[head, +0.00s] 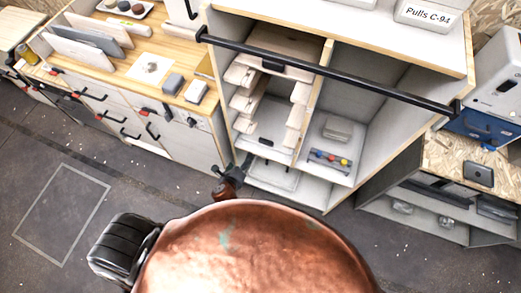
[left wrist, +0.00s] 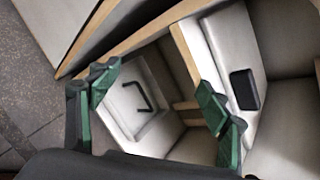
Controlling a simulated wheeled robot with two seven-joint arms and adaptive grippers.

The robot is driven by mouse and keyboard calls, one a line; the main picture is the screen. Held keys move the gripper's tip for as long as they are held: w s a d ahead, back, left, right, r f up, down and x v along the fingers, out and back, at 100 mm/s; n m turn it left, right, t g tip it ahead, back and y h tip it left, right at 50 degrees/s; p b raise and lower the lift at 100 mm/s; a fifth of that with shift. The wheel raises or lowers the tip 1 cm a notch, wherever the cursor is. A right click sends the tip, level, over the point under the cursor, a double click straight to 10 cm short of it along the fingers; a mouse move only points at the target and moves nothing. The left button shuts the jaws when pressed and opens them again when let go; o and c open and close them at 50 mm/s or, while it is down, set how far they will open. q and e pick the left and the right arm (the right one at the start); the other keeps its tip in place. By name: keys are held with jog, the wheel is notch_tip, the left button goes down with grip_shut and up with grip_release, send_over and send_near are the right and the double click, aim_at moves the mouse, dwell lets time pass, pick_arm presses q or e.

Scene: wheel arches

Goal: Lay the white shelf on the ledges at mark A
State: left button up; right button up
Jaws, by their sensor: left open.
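The tall cabinet's left bay has pairs of pale ledges (head: 243,100) on its side walls. A pale panel with a black tab (head: 265,142) lies low in that bay; I cannot tell whether it is the white shelf. Mark A is not readable. My left gripper (head: 243,167) is at the bay's lower front left corner. In the left wrist view its green-padded fingers (left wrist: 158,102) are apart, with nothing between them. Beyond them is a white panel with a black U-shaped handle (left wrist: 142,95). A black tab (left wrist: 243,89) sits on a white surface to the right. My right gripper is out of view.
A black bar (head: 330,72) crosses the cabinet's front. The right bay holds a grey box (head: 338,129) and a rack with coloured knobs (head: 330,160). A wooden worktop (head: 150,45) stands at left, another bench (head: 450,165) at right. The floor at lower left is clear.

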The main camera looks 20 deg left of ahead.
pick_arm(q)
notch_tip(320, 180, up, 5)
jog(key=w+d+m+t, duration=0.1)
jog(key=w+d+m, duration=0.1)
jog(key=m, duration=0.1)
jog(key=m+t+h, duration=0.2)
jog(key=m, duration=0.5)
send_near(265, 142)
jog(key=x, duration=0.4)
jog(key=shift+d+r, duration=0.1)
jog(key=shift+d, duration=0.05)
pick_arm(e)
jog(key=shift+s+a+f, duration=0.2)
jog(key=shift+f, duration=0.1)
pick_arm(q)
jog(key=b+x, duration=0.2)
jog(key=x, duration=0.4)
jog(key=shift+f, duration=0.2)
jog(key=shift+x, duration=0.85)
jog(key=shift+r, duration=0.15)
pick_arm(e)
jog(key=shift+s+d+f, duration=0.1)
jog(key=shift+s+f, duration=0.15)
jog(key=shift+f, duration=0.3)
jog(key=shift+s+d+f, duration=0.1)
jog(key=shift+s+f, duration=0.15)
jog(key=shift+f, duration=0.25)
pick_arm(q)
jog(key=shift+c, duration=0.6)
